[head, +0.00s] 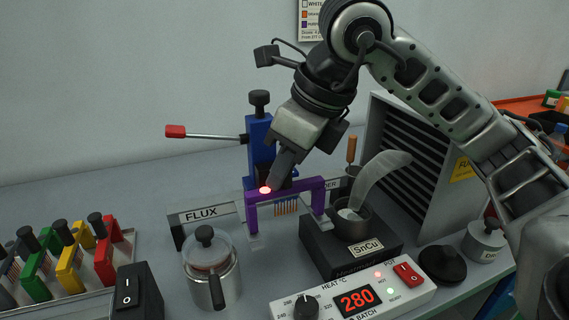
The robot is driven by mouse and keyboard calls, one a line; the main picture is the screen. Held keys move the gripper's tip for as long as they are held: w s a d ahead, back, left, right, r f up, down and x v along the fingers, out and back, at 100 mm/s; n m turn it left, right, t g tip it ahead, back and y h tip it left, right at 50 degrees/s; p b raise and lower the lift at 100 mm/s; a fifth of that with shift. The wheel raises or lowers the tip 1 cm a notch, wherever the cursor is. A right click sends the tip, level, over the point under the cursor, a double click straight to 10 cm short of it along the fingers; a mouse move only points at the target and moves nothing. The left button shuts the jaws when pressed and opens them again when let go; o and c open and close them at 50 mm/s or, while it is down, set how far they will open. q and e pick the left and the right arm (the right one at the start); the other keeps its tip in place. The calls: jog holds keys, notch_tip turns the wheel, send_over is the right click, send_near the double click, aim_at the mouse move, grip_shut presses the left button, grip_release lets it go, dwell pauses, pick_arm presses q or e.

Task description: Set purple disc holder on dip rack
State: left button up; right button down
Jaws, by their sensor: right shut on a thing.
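The purple disc holder (305,186) is a bridge-shaped frame with two legs, with a row of small orange-brown pieces hanging below its bar. My right gripper (281,180) comes down from above and is shut on the bar. The holder is upright, between the FLUX sign and the solder pot (351,219); I cannot tell whether its feet touch anything. A rack (66,306) at the lower left holds red, yellow and green holders with black knobs; I cannot tell whether it is the dip rack. My left gripper is not in view.
A blue press (259,135) with a red-tipped lever stands just behind the holder. A lidded metal pot (211,268) is front left, beside a black switch box (137,292). A heater panel (354,296) reading 280 is in front. A louvred grey unit (412,165) stands right.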

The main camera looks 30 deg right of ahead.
jog(key=shift+f, duration=0.2)
jog(key=c, duration=1.2)
grip_release()
jog(key=o, duration=0.6)
jog(key=shift+c, duration=0.2)
jog(key=shift+r, duration=0.1)
jog(key=shift+r+p, duration=2.75)
jog(key=shift+r, duration=0.7)
